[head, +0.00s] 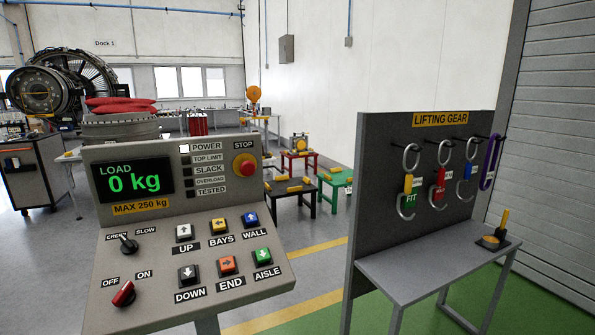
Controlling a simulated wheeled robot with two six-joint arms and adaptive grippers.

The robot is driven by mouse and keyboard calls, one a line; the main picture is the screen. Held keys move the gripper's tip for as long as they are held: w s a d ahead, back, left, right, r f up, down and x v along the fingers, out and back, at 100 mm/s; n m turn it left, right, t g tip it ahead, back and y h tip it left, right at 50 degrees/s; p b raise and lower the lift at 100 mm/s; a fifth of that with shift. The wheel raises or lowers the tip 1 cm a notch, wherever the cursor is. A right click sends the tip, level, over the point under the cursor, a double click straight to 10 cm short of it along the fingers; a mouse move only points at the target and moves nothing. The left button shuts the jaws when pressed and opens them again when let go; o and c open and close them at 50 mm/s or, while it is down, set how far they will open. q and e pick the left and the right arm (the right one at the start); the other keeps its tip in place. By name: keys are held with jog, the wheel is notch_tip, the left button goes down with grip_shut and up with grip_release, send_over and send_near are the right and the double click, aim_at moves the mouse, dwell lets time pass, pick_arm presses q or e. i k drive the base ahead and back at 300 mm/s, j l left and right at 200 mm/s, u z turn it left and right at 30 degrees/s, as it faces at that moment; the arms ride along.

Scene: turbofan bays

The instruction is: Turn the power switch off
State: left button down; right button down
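The power switch is a red rotary knob (123,294) at the lower left of the grey control panel (215,290). The labels OFF and ON are printed above it, OFF to the left and ON to the right. The knob is tilted toward the upper right, on the ON side. The lamp beside POWER (184,149) is lit white, and the green display (131,181) reads LOAD 0 kg. Neither of my grippers is in view.
A black CREEP/SLOW knob (129,243) sits just above the red one. Several push buttons (222,240) and a red STOP button (244,165) are to the right. A LIFTING GEAR stand (365,225) stands further right. Floor shows between panel and stand.

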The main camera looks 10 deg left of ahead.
aim_at(126, 295)
jog(key=u, duration=1.45)
